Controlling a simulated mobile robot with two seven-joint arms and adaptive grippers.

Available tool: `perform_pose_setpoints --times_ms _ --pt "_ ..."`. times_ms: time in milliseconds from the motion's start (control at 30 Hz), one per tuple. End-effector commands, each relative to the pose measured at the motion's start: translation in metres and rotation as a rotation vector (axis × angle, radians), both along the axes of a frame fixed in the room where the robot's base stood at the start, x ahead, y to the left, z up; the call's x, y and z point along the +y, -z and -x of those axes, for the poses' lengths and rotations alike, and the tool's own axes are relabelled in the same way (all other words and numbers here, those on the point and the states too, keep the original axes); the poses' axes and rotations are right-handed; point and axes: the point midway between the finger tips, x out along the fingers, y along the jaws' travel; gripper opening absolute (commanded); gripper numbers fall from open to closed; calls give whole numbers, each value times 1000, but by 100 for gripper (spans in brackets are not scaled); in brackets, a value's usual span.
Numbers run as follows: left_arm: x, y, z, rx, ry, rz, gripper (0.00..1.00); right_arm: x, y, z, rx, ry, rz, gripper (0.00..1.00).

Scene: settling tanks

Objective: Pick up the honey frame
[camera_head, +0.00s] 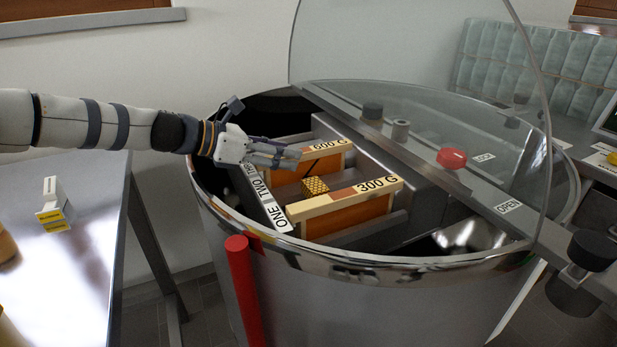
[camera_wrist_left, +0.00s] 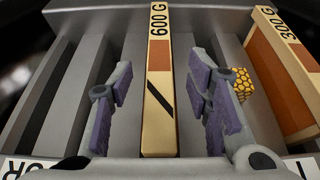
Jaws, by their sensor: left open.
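A wooden honey frame labelled 600 G (camera_head: 328,148) stands upright in a slot of the metal rack inside the steel drum; it also shows in the left wrist view (camera_wrist_left: 158,100), with a black slanted stripe on its top bar. A second frame labelled 300 G (camera_head: 345,197) stands nearer the drum's front rim, and at the right of the left wrist view (camera_wrist_left: 285,70). My left gripper (camera_head: 287,157) is above the rack, open. In the left wrist view its fingers (camera_wrist_left: 160,85) lie on either side of the 600 G frame, with gaps. My right gripper is out of view.
A yellow honeycomb-patterned block (camera_head: 314,186) sits between the frames. The rack edge carries number labels (camera_head: 266,200). A raised clear lid (camera_head: 420,60) and a crossbar with a red knob (camera_head: 451,158) flank the opening. A steel table (camera_head: 85,215) stands left.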

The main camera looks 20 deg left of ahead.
Motion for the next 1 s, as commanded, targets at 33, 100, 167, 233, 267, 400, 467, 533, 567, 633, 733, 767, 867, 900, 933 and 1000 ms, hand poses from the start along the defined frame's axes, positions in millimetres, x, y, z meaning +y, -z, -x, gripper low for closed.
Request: perform_pose_setpoints --times_ms 33,100,167,233,267,400,467,533,567,633,733,767,867,900,933,1000 --pt "-4 9 -5 9 1 0 45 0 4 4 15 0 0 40" --pt "-7 8 -8 5 -1 1 45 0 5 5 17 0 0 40" --pt "-7 5 -8 1 -1 1 45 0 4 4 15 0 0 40" --pt "-7 3 -8 0 0 1 45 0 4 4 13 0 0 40" --pt "-7 3 -8 -2 -1 1 45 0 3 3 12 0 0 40" --pt "-7 3 -8 -2 -1 1 20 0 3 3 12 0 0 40" --pt "-7 3 -8 -1 -1 0 6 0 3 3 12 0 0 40" --pt "-7 3 -8 -1 -1 0 0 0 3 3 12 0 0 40" --pt "-7 3 -8 -1 0 1 0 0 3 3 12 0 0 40" --pt "-7 3 -8 -1 0 1 0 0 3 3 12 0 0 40" --pt "-7 1 -8 -3 -1 2 0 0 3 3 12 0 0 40" --pt "-7 1 -8 -3 -1 2 0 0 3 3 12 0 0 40" --pt "-7 1 -8 -4 -1 2 0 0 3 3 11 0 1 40" --pt "-7 0 -8 -4 -1 2 0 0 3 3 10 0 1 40" --pt "-7 -1 -8 -4 -1 2 0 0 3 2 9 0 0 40" --pt "-7 -8 -8 -7 0 2 0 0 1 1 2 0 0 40"
